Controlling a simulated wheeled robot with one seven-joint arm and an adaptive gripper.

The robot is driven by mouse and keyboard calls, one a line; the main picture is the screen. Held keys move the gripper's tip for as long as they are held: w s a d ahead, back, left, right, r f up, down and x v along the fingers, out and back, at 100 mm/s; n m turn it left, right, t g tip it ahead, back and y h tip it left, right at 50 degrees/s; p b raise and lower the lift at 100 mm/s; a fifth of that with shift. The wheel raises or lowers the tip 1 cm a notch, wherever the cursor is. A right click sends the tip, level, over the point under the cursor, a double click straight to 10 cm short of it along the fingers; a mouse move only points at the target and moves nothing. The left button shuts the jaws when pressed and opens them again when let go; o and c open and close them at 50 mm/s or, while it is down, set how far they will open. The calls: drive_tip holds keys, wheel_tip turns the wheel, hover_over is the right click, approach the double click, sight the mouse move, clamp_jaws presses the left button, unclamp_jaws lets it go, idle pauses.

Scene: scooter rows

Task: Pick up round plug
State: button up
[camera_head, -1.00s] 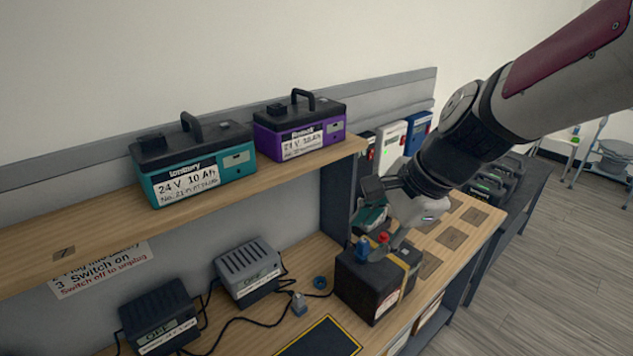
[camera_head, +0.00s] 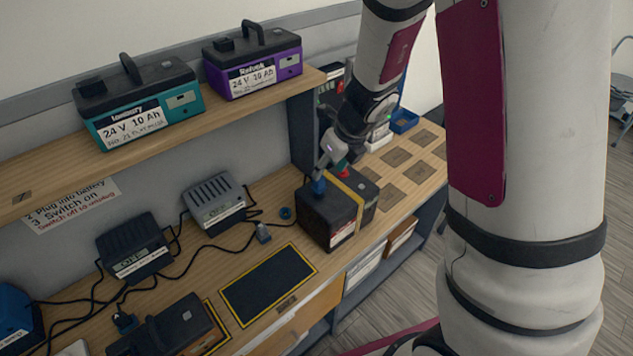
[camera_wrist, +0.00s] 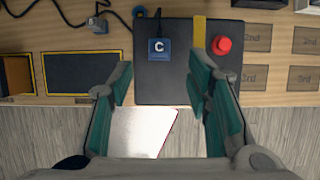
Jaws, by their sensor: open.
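A blue-grey square plug (camera_head: 263,233) lies nearby on a cable.
A grey charger (camera_head: 214,203) and a dark charger (camera_head: 134,247) stand behind with loose cables. A yellow-edged black mat (camera_head: 268,285) lies in front, empty. A shelf above holds a teal battery (camera_head: 139,103) and a purple battery (camera_head: 254,66).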

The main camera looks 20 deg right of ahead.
sight(319, 185)
drive_tip(key=x, duration=0.2)
drive_tip(key=shift+w+f, duration=0.1)
drive_tip(key=shift+f, duration=0.15)
drive_tip(key=shift+w+b+x, duration=0.15)
drive_tip(key=shift+b+x, duration=0.15)
drive_tip(key=shift+x, duration=0.95)
drive_tip(key=shift+w+b+x, duration=0.1)
drive_tip(key=shift+b+x, duration=0.2)
drive_tip(key=shift+x, duration=0.95)
drive_tip(key=shift+a+r, duration=0.15)
clamp_jaws()
